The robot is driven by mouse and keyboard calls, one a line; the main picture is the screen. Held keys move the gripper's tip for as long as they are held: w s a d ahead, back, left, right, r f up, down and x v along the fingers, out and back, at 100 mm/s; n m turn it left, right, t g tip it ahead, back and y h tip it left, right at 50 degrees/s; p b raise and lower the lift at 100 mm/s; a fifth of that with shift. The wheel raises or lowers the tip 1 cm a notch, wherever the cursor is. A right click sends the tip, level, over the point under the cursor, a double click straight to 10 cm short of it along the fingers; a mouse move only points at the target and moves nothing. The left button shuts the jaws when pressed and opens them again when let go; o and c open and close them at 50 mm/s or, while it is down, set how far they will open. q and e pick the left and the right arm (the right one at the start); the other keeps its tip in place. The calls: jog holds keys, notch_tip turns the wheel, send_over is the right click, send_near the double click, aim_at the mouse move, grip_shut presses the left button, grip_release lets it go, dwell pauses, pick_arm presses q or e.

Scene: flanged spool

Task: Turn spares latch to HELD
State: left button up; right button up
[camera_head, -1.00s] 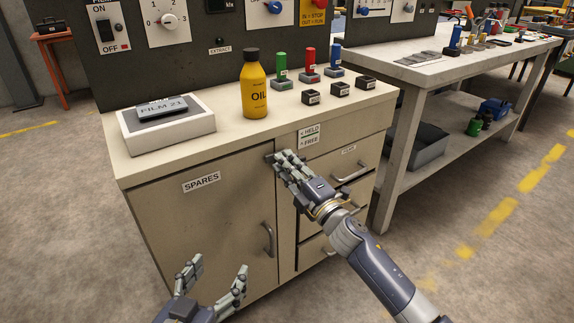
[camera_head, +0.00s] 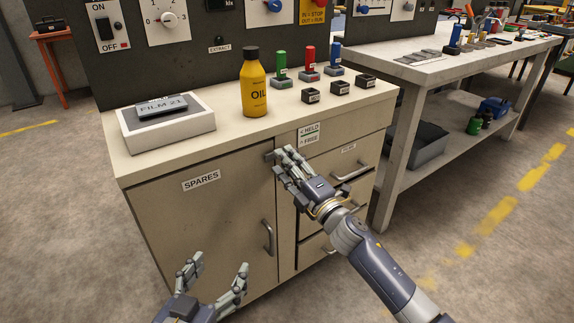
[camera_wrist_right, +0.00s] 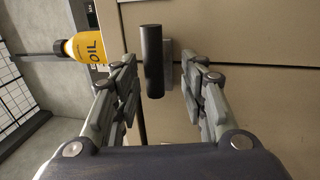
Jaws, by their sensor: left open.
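The spares latch is a dark cylindrical handle (camera_wrist_right: 152,62) on a grey mount in the right wrist view. In the head view only a bit of the latch (camera_head: 268,156) shows at the top right corner of the spares door (camera_head: 205,220). My right gripper (camera_head: 286,158) is at the latch. Its fingers (camera_wrist_right: 160,58) are apart, one on each side of the handle, with gaps visible. A label (camera_head: 309,133) beside it reads HELD above FREE; which one the latch points to I cannot tell. My left gripper (camera_head: 220,264) is open and empty, low before the door.
A yellow oil bottle (camera_head: 254,85), a FILM 21 box (camera_head: 165,125) and several coloured posts and small black blocks stand on the cabinet top. Drawers with handles (camera_head: 352,172) are right of the latch. The door handle (camera_head: 267,238) is below it.

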jog(key=v, duration=1.2)
